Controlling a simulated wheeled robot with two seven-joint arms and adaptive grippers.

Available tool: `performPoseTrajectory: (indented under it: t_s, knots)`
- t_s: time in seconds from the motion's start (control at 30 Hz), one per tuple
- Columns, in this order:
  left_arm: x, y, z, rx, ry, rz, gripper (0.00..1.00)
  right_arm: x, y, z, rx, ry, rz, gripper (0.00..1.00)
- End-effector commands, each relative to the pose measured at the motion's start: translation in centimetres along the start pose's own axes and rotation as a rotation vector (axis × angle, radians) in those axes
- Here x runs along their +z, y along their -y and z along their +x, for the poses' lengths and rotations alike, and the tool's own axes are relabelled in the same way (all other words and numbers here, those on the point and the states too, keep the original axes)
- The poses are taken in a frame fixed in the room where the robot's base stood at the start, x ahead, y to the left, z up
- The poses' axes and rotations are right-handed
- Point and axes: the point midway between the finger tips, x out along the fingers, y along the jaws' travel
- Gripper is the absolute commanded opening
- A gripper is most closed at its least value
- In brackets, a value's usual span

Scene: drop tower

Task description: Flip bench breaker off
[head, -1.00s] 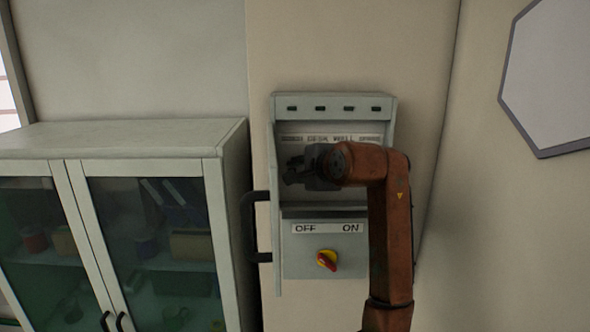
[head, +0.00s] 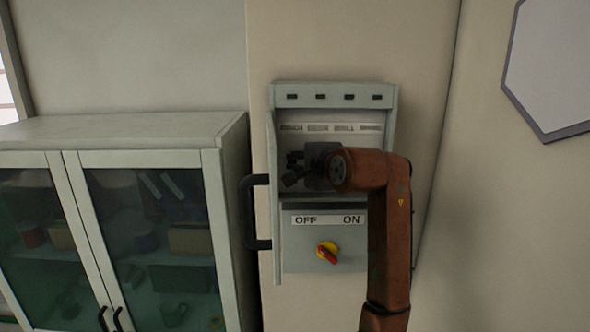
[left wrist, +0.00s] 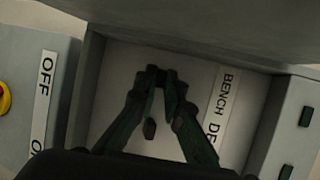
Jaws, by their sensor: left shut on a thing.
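The breaker panel (head: 340,262) is a grey wall box with its upper recess open. In the left wrist view a white strip (left wrist: 225,108) in the recess reads "BENCH DE...". My left gripper (head: 293,168) is inside the recess, at its left part. In the left wrist view its fingertips (left wrist: 161,77) close on a small dark lever in line with "BENCH", the bench breaker (left wrist: 154,72). The fingers hide most of it, so its position is unclear. Another dark lever (left wrist: 150,128) stands beside it, apart. My right gripper is not in view.
A red and yellow rotary switch (head: 327,252) sits below the recess under an "OFF ON" label (head: 327,220). A black handle (head: 250,212) sticks out at the panel's left. A glass-door cabinet (head: 150,130) stands left.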

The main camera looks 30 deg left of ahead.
Motion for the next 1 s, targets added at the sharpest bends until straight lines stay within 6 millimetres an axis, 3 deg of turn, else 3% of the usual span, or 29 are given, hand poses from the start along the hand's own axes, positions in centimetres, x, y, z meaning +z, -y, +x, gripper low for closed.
performPoseTrajectory:
  t_s: [0.03,0.2,0.5,0.7,1.0]
  knots:
    - [0.1,-1.0,0.2,-0.033,0.004,-0.014,0.0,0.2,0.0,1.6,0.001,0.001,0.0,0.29]
    - [-0.1,-1.9,0.4,-0.165,0.004,-0.067,0.0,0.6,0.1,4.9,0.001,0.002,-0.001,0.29]
    - [-0.2,-2.9,0.7,-0.405,0.004,-0.165,0.0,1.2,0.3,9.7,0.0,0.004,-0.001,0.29]
    - [-0.3,-3.3,1.0,-0.532,0.004,-0.217,0.0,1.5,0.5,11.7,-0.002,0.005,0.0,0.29]
    - [-0.4,-3.5,1.2,-0.642,0.003,-0.265,0.0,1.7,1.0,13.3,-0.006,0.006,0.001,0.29]
